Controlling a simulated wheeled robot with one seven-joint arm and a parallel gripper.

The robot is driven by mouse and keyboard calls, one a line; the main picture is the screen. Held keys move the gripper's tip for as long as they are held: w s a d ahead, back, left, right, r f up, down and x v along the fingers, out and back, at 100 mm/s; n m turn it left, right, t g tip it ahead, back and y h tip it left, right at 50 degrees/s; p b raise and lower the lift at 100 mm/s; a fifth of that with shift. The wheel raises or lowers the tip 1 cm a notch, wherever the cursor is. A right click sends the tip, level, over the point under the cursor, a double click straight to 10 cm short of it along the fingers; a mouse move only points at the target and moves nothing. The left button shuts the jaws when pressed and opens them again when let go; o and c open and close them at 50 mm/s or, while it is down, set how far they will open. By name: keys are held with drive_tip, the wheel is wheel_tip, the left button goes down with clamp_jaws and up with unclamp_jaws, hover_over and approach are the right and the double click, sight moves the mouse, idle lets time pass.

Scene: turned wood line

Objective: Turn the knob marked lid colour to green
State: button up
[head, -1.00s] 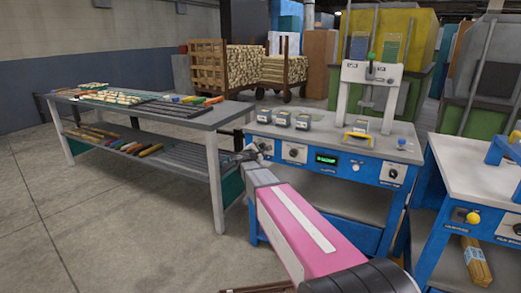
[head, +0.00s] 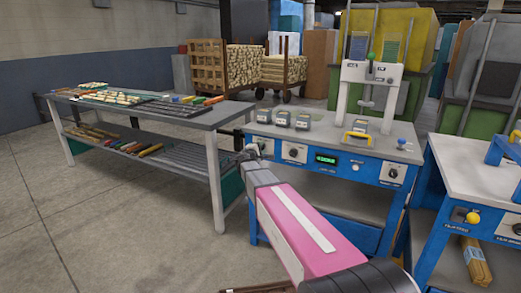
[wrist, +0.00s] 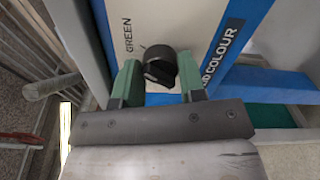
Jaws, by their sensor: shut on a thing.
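The lid colour knob (wrist: 160,66) is a round black knob on a white plate (wrist: 180,20) on the blue front panel. In the wrist view its label reads "...D COLOUR", partly hidden by a finger, and the word "GREEN" (wrist: 128,35) stands on the other side. My gripper (wrist: 158,85) is shut on the knob, one green finger on each side. I cannot tell surely which way the knob's mark points. In the head view my gripper (head: 252,154) is at the left end of the blue bench front and covers most of the knob.
The blue bench (head: 330,140) carries several small boxes and a white press (head: 370,85). Its front holds other knobs (head: 293,153) and a green display (head: 326,159). A grey table (head: 180,118) stands close on the left. A second blue bench (head: 480,170) stands right.

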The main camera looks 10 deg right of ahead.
drive_tip(key=o, duration=0.9)
drive_tip(key=shift+s, duration=0.1)
drive_tip(key=v, duration=1)
drive_tip(key=shift+s+a, duration=0.2)
drive_tip(key=shift+s, duration=0.1)
